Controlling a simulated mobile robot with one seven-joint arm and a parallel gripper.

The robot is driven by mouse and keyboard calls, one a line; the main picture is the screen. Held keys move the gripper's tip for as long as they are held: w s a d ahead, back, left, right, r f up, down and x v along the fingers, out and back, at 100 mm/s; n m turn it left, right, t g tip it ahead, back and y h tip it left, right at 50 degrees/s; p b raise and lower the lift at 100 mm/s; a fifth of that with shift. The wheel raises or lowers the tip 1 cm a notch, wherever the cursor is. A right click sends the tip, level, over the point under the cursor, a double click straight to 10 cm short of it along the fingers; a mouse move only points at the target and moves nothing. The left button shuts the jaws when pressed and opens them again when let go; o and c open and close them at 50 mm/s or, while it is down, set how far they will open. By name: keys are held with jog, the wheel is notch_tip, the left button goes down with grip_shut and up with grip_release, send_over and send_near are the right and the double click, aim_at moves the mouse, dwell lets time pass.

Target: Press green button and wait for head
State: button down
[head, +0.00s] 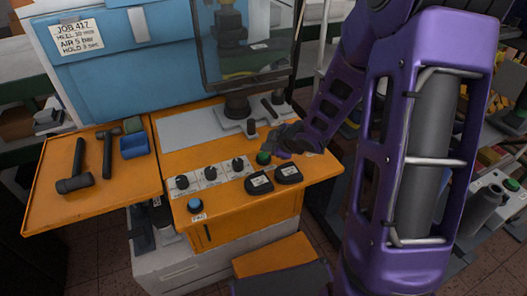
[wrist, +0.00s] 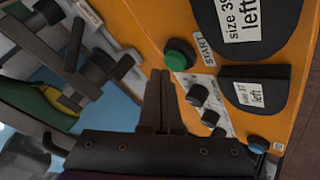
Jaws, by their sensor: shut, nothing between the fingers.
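The green button (head: 263,157) is a round cap on the orange machine top, close beside my gripper (head: 276,142). In the wrist view the green button (wrist: 180,54) sits beside a START label (wrist: 208,50). My gripper's two dark fingers (wrist: 161,73) are together, with nothing between them. Their tips appear just short of the button, toward its lower left; I cannot tell whether they touch it. The machine's dark upper part (head: 229,22) shows behind a clear guard (head: 245,62). A dark post (head: 237,104) stands below it on the machine bed.
Black knobs (head: 210,173) and a blue button (head: 195,205) line the panel. Two black sole-shaped pieces labelled left (head: 258,183) (head: 288,173) lie near the green button. An orange side tray (head: 50,207) holds hammers (head: 107,152) and a blue object (head: 134,145).

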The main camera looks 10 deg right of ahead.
aim_at(267, 157)
jog(key=shift+r, duration=0.3)
notch_tip(267, 157, up, 5)
jog(key=p, duration=0.4)
jog(key=shift+f, duration=0.15)
dwell(0.6)
